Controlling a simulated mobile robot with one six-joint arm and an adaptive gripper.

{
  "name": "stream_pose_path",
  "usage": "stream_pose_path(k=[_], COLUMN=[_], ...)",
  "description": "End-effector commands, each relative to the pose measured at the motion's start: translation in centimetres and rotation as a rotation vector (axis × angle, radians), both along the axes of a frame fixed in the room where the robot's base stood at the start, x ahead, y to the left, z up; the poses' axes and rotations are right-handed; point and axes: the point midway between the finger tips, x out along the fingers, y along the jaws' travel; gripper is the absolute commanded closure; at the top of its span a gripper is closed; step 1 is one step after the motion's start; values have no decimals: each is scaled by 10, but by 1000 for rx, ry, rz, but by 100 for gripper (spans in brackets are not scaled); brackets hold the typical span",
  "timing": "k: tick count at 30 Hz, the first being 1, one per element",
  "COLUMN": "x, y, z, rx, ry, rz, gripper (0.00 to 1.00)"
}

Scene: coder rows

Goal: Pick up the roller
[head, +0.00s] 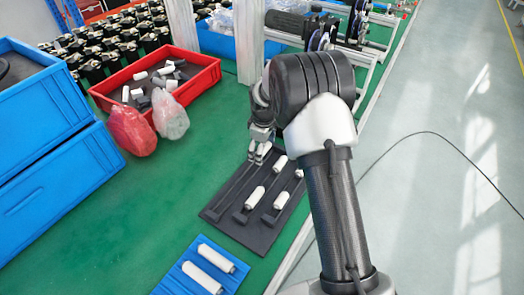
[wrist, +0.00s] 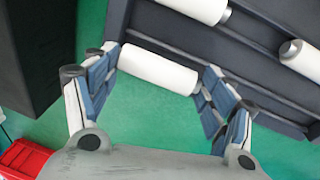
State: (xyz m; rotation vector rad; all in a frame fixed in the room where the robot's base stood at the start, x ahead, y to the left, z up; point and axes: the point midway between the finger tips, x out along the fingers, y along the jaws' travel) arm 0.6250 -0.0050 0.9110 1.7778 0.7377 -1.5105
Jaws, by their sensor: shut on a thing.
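A white roller (wrist: 157,72) lies lengthwise between the two fingers of my gripper (wrist: 160,78), which is shut on its ends. In the head view my gripper (head: 261,138) is over the far end of the dark tray (head: 220,212), and the held roller (head: 264,149) is partly hidden by it. Other white rollers lie in the tray, such as a near one (head: 255,196) and a right one (head: 281,200). In the wrist view the tray (wrist: 270,70) is behind and to the right, with one roller (wrist: 195,8) at the top edge. The gap beneath the held roller is unclear.
A blue mat (head: 168,284) with two rollers lies nearer. A red crate (head: 140,72) with white and grey parts, red and clear bags (head: 131,130) and stacked blue bins (head: 50,180) stand to the left. Green table (head: 180,190) is bare between.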

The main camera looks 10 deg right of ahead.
Motion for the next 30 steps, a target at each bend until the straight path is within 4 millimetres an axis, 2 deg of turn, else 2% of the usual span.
stream_pose_path(k=[1,9,15,21,30], x=[2,2,2,2,1], y=[0,0,0,0,0], z=[18,98,145,169,175], rx=[0,0,0,0,-1], ry=[-6,-8,-7,-5,-4], rz=[0,0,0,0,0], gripper=[48,48,48,48,48])
